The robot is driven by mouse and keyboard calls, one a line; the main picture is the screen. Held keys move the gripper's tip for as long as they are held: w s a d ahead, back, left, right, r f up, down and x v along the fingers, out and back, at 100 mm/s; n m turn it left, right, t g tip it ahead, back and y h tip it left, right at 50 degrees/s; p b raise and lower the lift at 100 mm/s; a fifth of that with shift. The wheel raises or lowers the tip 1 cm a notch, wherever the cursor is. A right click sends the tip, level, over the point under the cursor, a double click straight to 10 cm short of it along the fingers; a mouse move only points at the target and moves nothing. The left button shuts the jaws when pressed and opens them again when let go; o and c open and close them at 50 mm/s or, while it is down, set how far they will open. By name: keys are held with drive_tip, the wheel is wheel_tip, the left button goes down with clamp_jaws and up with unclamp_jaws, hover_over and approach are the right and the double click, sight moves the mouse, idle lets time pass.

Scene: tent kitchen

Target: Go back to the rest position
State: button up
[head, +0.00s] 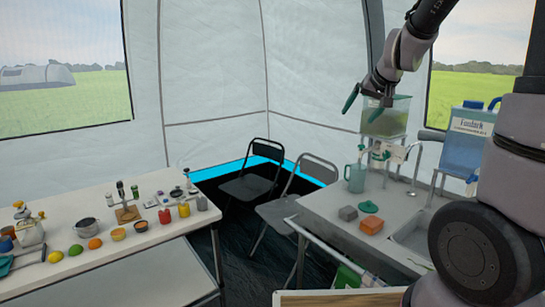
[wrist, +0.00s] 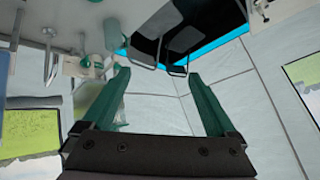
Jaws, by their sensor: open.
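My gripper (head: 368,101) is raised high at the upper right of the head view, above the sink counter and near a clear green-tinted container (head: 387,119). In the wrist view my gripper (wrist: 155,85) shows two green fingers spread wide with nothing between them. The tent wall and floor corner show beyond the fingers, and the scene there looks upside down. My arm comes down from the top right of the head view.
A white table (head: 150,238) at left carries food and jars. Two folding chairs (head: 250,185) (head: 285,210) stand between.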

drive_tip(key=s+r+m, duration=0.1)
drive_tip(key=s+r, duration=0.2)
drive_tip(key=s, duration=0.9)
drive_tip(key=s+a+r+g, duration=0.1)
drive_tip(key=s+r, duration=0.2)
drive_tip(key=s, duration=1)
drive_tip(key=shift+r+m, duration=0.35)
drive_tip(key=shift+m, duration=0.05)
